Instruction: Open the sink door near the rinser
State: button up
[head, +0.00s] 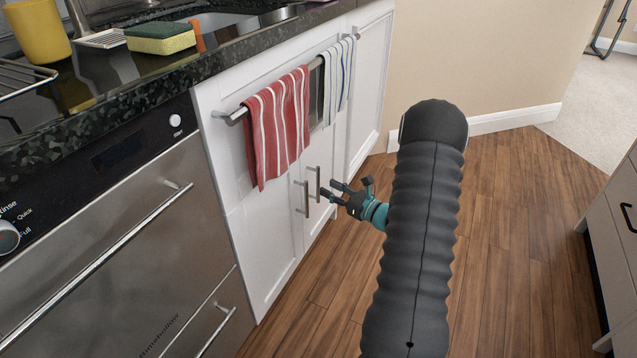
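The white sink cabinet has two doors under the counter. The left door (262,245), closer to the steel dishwasher marked "Rinse" (95,245), looks shut. Its upright metal handle (302,198) is near its right edge. The right door (325,160) also looks shut, and its handle (318,183) is close beside the first. My gripper (330,189) is open and empty, with its fingers pointing left toward the handles. The fingertips appear just right of the right door's handle. I cannot tell whether they touch it.
A red striped towel (277,125) and a white striped towel (337,80) hang on a bar above the handles. A drawer unit (615,220) stands at the right. The wooden floor (510,230) between is clear.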

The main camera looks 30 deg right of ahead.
aim_at(318, 183)
jog(key=shift+x, duration=2.75)
jog(key=shift+c, duration=0.2)
grip_shut()
